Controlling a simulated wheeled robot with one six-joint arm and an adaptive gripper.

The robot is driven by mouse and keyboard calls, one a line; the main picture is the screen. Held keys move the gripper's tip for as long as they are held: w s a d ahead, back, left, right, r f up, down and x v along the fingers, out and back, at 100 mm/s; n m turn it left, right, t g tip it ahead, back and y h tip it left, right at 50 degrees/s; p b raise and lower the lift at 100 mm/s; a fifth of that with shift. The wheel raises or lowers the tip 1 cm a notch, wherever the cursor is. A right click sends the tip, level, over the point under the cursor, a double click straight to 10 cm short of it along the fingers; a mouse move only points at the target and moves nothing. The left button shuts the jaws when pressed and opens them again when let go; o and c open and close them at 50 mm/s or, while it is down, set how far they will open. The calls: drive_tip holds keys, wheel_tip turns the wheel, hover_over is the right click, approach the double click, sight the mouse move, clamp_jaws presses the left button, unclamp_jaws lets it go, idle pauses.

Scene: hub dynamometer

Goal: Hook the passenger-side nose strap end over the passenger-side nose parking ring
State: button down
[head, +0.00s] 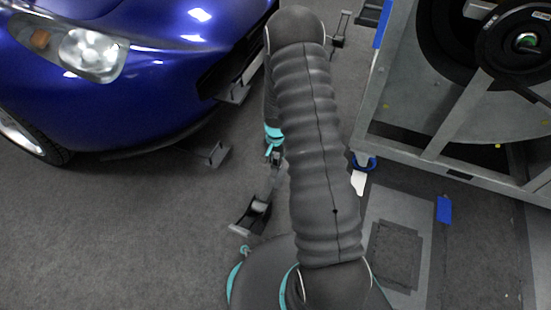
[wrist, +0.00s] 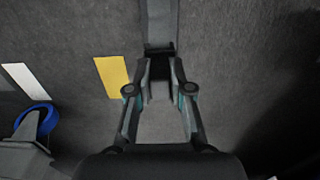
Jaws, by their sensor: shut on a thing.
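My gripper (wrist: 160,82) is shut on a dark strap end (wrist: 160,66) in the wrist view. The grey strap (wrist: 160,22) runs from it to the top edge of that view. In the head view my gripper (head: 274,154) is small and partly hidden by my arm, below the teal wrist band. A strap-like band (head: 264,188) runs from there down to a dark floor fitting (head: 250,215). I cannot make out which fitting is the passenger-side nose parking ring.
A blue car (head: 140,75) stands at upper left, with a dark bracket (head: 207,153) by its nose. A grey dynamometer frame (head: 450,150) on a blue caster (head: 363,162) stands at right. A yellow floor mark (wrist: 112,77) lies left of my gripper. Floor at lower left is clear.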

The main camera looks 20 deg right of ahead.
sight(276, 164)
drive_tip(key=shift+f+b, duration=0.55)
drive_tip(key=shift+f, duration=1.15)
drive_tip(key=c, duration=1)
unclamp_jaws()
drive_tip(key=shift+r, duration=0.1)
wheel_tip(276, 164, up, 12)
drive_tip(key=shift+f, duration=0.1)
